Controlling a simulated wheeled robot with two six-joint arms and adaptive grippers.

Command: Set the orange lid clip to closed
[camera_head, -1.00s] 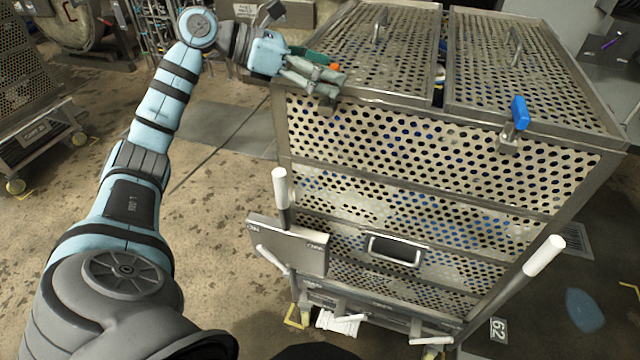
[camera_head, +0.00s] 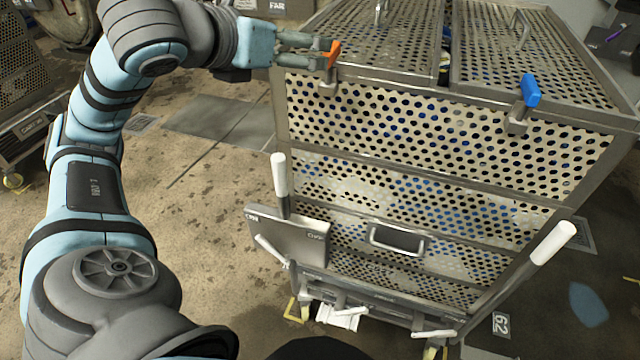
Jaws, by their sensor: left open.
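The orange lid clip (camera_head: 333,52) is at the top left front edge of the perforated metal basket cart (camera_head: 440,125). Its handle stands up from a metal bracket on the rim. My left gripper (camera_head: 326,53) is open at the clip, with its fingers reaching in from the left and their tips beside the orange handle. I cannot tell whether a finger touches it. A matching blue lid clip (camera_head: 530,91) stands up on the right part of the same front edge. My right gripper is not in view.
Two perforated lid panels (camera_head: 385,45) with wire handles cover the cart top. White-gripped levers (camera_head: 279,175) stick up at the cart's front left and right (camera_head: 553,247). A metal plate (camera_head: 290,240) juts out at lower left. Another cart (camera_head: 25,90) stands at far left.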

